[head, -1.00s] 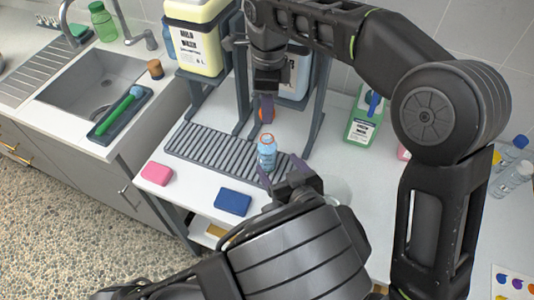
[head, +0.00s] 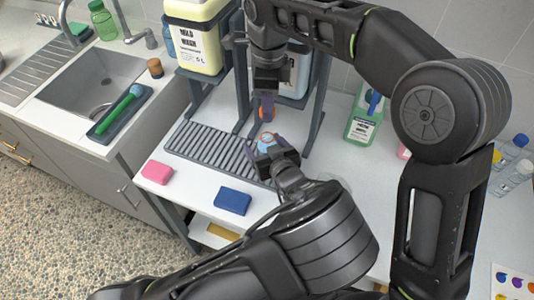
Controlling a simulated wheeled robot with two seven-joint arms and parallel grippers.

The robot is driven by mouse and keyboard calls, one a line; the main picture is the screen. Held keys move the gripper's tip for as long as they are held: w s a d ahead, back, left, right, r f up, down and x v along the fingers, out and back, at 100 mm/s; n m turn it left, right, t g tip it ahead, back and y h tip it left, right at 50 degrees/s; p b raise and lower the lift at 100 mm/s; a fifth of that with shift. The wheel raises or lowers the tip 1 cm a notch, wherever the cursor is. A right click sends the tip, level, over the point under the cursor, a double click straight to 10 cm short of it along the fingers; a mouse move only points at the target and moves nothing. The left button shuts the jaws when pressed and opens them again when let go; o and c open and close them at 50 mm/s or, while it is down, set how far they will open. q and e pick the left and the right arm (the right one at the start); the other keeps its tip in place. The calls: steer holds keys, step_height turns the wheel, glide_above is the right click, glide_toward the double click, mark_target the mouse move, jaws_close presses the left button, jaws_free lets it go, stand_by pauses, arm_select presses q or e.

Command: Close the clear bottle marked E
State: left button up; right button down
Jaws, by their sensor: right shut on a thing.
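The clear bottle (head: 267,146), pale blue with an orange ring at its mouth, stands on the ribbed grey drip tray (head: 205,147). Its lower part is hidden by my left gripper, and I cannot read a letter on it. My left gripper (head: 268,156) is at the bottle from the front, its fingers spread to either side of it. My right gripper (head: 266,108) points down just above the bottle's mouth. It is shut on a small orange thing (head: 262,113), seemingly a cap, mostly hidden by the fingers.
A mild wash container (head: 198,45) stands on a dark stand behind the tray. A green bottle (head: 361,125) stands to the right. A pink sponge (head: 157,173) and a blue sponge (head: 233,201) lie at the counter's front. Clear bottles (head: 512,165) stand far right.

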arm_select(q)
jaws_close()
stand_by(0.9)
